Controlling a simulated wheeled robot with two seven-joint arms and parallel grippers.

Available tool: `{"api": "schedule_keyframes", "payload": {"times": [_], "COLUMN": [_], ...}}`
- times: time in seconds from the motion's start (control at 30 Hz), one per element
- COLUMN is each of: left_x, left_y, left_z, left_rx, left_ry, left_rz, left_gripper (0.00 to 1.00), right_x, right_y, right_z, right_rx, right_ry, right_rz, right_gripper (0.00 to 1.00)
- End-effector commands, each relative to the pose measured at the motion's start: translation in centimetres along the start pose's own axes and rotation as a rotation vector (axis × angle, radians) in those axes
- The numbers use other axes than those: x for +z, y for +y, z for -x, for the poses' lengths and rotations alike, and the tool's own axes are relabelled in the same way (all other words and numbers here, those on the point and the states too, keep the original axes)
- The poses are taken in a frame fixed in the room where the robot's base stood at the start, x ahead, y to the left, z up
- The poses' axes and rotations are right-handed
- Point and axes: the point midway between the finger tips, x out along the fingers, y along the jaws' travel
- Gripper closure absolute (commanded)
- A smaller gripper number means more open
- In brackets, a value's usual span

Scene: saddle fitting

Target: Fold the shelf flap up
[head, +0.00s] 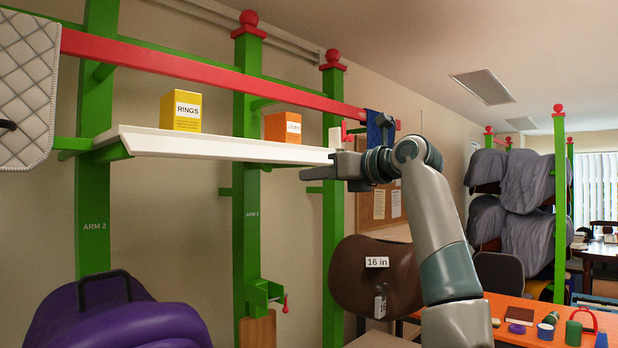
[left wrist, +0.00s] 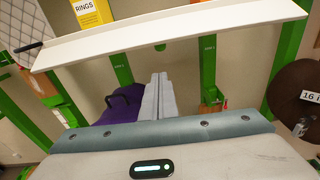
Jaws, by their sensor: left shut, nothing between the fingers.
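The white shelf (head: 225,148) runs level between green posts at the upper left in the head view. It also spans the top of the left wrist view (left wrist: 170,38). I cannot make out a separate flap or hinge line on it. My left gripper (head: 306,173) is just below the shelf's right end in the head view. In the left wrist view its fingers (left wrist: 158,82) are together with nothing between them, and their tips appear below the shelf edge. Whether they touch the shelf is unclear. My right gripper is in neither view.
A yellow RINGS box (head: 181,111) and an orange box (head: 283,127) stand on the shelf. A red rail (head: 205,72) passes above. A purple saddle (head: 120,315) and a brown saddle (head: 375,275) are lower down. An orange table (head: 500,330) with small items is at the right.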

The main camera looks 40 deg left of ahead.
Motion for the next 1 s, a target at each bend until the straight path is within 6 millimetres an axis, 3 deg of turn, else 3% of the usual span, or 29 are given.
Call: {"api": "schedule_keyframes", "payload": {"times": [0.47, 0.63, 0.87, 1.0], "left_x": [0.0, -0.8, -4.5, -8.8], "left_y": [-0.1, -0.9, -5.3, -9.8], "left_z": [0.0, -0.1, -0.1, 0.6], "left_rx": [0.000, 0.013, 0.066, 0.095], "left_ry": [-0.001, -0.033, -0.197, -0.360], "left_rz": [-0.002, -0.046, -0.267, -0.482], "left_gripper": [1.00, 1.00, 1.00, 1.00], "right_x": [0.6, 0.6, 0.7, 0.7], "right_y": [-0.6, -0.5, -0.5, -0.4], "right_z": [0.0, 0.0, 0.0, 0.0], "right_rx": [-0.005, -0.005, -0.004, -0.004], "right_ry": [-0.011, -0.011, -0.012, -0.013], "right_rz": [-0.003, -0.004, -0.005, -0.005], "right_gripper": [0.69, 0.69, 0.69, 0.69]}}
